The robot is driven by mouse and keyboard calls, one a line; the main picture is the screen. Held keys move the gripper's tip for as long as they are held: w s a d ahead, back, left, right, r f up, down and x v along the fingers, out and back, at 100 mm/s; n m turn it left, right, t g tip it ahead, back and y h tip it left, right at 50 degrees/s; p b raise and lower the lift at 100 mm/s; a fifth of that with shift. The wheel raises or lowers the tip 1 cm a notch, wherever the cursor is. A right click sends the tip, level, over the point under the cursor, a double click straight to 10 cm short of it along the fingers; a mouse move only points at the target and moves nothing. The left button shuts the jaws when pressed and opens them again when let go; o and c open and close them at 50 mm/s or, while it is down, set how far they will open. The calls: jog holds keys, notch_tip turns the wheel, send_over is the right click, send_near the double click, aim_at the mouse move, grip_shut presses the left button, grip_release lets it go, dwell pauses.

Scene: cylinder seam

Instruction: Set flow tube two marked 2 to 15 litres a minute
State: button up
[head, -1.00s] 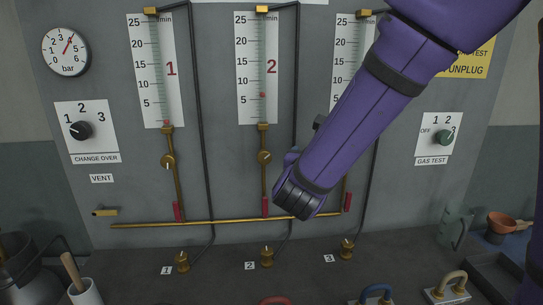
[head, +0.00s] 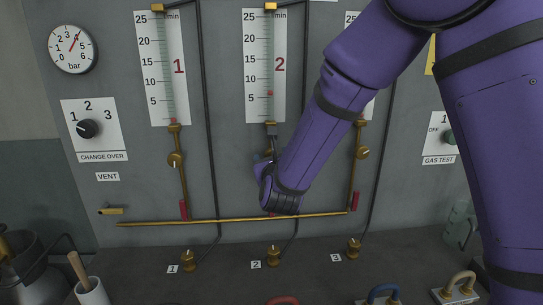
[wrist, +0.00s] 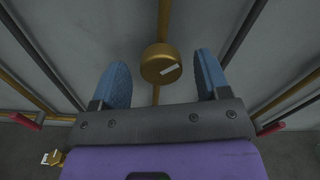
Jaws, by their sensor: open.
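Flow tube two (head: 265,70) is a white scale with a red 2 in the middle of the panel. Its small red float (head: 270,93) sits a little above the 5 mark. In the wrist view its round brass valve knob (wrist: 160,66), with a white pointer line, lies between and just beyond my two blue fingertips. My gripper (wrist: 161,75) is open, with a finger on either side of the knob and no clear contact. In the head view my gripper (head: 271,148) is in front of tube two's lower pipe, and my wrist mostly hides the knob.
Flow tube one (head: 163,70) stands left, its float near the bottom. Tube three's knob (head: 362,152) is to the right, its scale largely behind my arm. A brass manifold pipe (head: 240,219) crosses below, with red levers (head: 184,209). A pressure gauge (head: 73,49) is upper left.

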jog(key=shift+w, duration=1.15)
jog(key=c, duration=0.9)
jog(key=shift+m, duration=0.3)
jog(key=m, duration=0.5)
jog(key=shift+d+m, duration=0.15)
jog(key=shift+m, duration=0.15)
jog(key=m, duration=0.6)
jog(key=shift+m, duration=0.3)
